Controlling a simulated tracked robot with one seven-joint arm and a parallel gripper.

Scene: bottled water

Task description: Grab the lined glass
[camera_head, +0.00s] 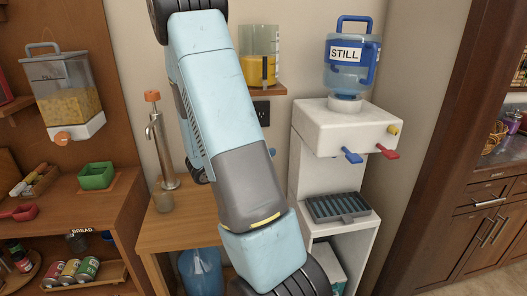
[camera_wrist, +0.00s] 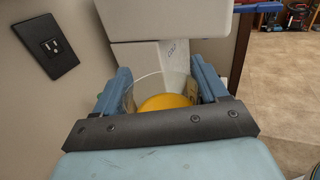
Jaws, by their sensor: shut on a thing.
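In the wrist view, my gripper (camera_wrist: 160,82) has its two blue fingers closed on opposite sides of a clear glass (camera_wrist: 148,88). Orange-yellow shows inside the glass or through it; I cannot tell which. Lines on the glass cannot be made out clearly, and its lower part is hidden behind the dark gripper bar. In the head view my arm reaches down across the middle, and the gripper and held glass are out of sight.
A white water dispenser (camera_head: 345,125) with a blue STILL bottle (camera_head: 350,62) stands right of my arm, with blue and red levers above a dark drip tray (camera_head: 340,206). A jug of yellow liquid (camera_head: 257,70) sits on a wall shelf. The wooden counter (camera_head: 190,222) is partly hidden.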

